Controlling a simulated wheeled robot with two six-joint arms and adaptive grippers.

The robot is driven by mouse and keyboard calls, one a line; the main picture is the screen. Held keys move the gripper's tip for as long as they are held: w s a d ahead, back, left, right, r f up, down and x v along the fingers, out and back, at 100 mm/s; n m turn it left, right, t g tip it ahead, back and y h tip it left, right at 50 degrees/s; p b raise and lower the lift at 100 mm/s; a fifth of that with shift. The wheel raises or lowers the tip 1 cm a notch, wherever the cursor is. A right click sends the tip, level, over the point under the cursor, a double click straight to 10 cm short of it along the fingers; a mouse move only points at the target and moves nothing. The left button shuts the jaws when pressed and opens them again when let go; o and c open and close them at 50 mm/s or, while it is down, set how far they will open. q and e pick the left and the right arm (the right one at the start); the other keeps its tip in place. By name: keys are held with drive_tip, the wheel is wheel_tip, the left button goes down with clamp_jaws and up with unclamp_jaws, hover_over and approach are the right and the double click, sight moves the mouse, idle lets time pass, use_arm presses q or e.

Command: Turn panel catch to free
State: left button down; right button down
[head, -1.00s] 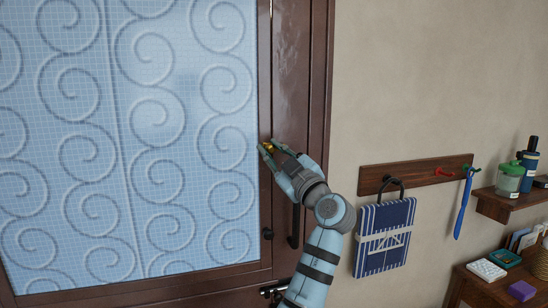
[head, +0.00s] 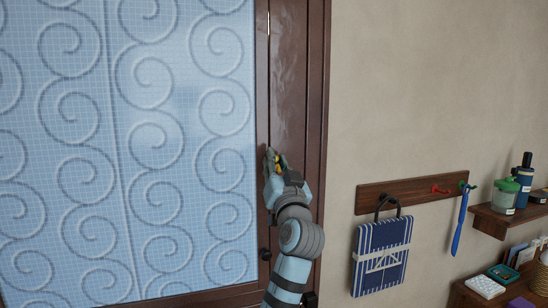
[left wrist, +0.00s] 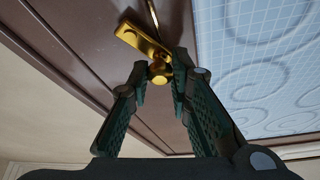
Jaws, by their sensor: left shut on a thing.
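The brass panel catch (left wrist: 139,40) is on the brown frame beside the blue patterned panel (left wrist: 250,60). In the left wrist view it has a flat plate and a rounded knob between my fingertips. In the head view only a small gold bit of the catch (head: 279,159) shows; the gripper hides the rest. My left gripper (head: 272,160) reaches up to it from below, shut on the catch's knob. It also fills the lower part of the left wrist view (left wrist: 161,75). My right gripper is not in view.
A dark knob (head: 265,254) sits on the frame below. To the right, a wooden hook rail (head: 410,191) holds a striped blue cloth item (head: 380,262) and a blue tool (head: 460,220). A shelf (head: 505,216) with bottles is at far right. The wall between is clear.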

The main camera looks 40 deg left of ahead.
use_arm(q)
drive_tip(key=m, duration=0.1)
drive_tip(key=m+h+p, duration=0.1)
drive_tip(key=m+t, duration=0.1)
drive_tip(key=shift+w+d+r+m+h+p, duration=0.2)
drive_tip(key=shift+w+r+m+h+p, duration=0.1)
drive_tip(key=shift+r+m+h, duration=0.1)
drive_tip(key=shift+w+d+m+t+h, duration=0.2)
drive_tip(key=shift+m+h, duration=0.25)
drive_tip(key=shift+m, duration=0.6)
drive_tip(key=shift+w+d+m+t+h, duration=0.15)
drive_tip(key=shift+m+h, duration=0.3)
drive_tip(key=shift+m, duration=0.6)
drive_tip(key=shift+a, duration=0.1)
drive_tip(key=c, duration=1.5)
unclamp_jaws()
drive_tip(key=shift+o, duration=0.2)
drive_tip(key=shift+f, duration=0.1)
drive_tip(key=v, duration=1.2)
